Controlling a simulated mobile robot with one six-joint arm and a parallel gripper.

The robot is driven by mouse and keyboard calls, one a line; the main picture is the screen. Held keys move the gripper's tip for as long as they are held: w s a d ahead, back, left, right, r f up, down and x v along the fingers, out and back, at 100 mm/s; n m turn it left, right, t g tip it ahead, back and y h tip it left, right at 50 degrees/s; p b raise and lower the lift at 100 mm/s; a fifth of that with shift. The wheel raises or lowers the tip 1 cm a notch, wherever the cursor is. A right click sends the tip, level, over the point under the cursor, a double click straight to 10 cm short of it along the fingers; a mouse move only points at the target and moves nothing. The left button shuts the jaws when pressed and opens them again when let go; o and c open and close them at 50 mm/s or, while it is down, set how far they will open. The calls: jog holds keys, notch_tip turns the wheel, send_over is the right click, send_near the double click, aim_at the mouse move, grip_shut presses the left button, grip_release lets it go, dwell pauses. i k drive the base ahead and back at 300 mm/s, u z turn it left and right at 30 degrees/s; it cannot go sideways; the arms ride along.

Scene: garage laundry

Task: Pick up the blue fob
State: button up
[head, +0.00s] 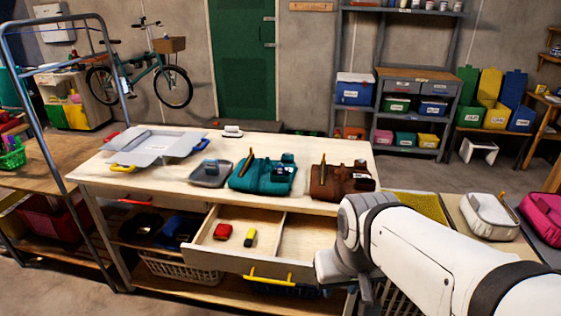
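A small blue piece (201,145) lies at the right edge of a grey open tray-like case (155,148) on the worktable. It may be the blue fob, but it is too small to tell. A red piece (222,231) and a yellow piece (249,237) lie in the left compartment of the open drawer (265,262); I see no blue piece there. My gripper (366,292) is low at the front, right of the drawer's yellow handle and well away from the blue piece. Its fingers are mostly hidden, so its opening cannot be told.
The worktable (105,178) also holds a small grey tray (208,180), a teal bag (262,181) and a brown bag (340,184). A metal frame (60,150) stands at the left. The drawer's right compartment looks empty. Shelves line the back wall.

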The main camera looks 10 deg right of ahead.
aim_at(279, 168)
jog(key=u, duration=0.15)
jog(key=i, duration=0.85)
jog(key=z, duration=0.1)
